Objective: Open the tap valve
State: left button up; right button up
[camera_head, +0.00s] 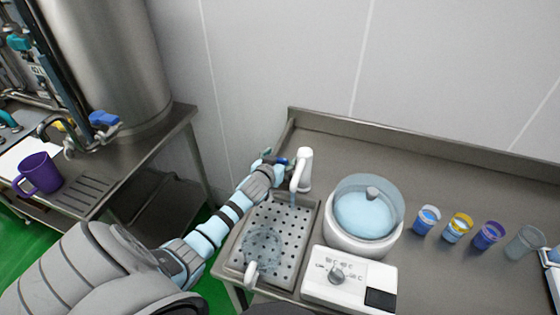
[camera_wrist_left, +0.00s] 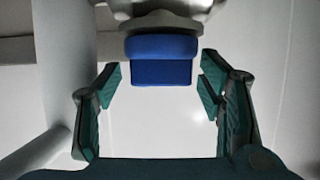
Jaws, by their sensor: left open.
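The white tap (camera_head: 304,168) stands behind the perforated drip tray, its spout over the tray. Its blue valve handle (camera_head: 283,161) shows on the tap's left side, partly hidden by my gripper. In the left wrist view the blue handle (camera_wrist_left: 163,62) is at top centre, between and slightly beyond the fingertips. My left gripper (camera_head: 272,157) is open at the tap's left; in the wrist view its green-padded fingers (camera_wrist_left: 160,85) stand on either side of the handle with gaps. I cannot tell whether liquid runs from the spout. My right gripper is not in view.
A clear jug with a white handle (camera_head: 252,273) stands on the drip tray (camera_head: 297,228). Right of it are a white-based machine with a clear bowl (camera_head: 347,238), a control box (camera_head: 320,290) and several cups (camera_head: 457,229). A purple mug (camera_head: 42,174) stands on the left table.

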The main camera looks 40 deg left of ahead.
pick_arm(q)
jog(key=shift+a, duration=0.1)
jog(key=shift+c, duration=0.4)
jog(key=c, duration=1)
jog(key=shift+m+h+p, duration=0.3)
jog(key=shift+h+p, duration=0.2)
jog(key=shift+p, duration=0.15)
jog(key=shift+m+t+h+p, duration=0.3)
jog(key=shift+m+p, duration=0.1)
jog(key=shift+f, duration=0.1)
jog(key=o, duration=1.1)
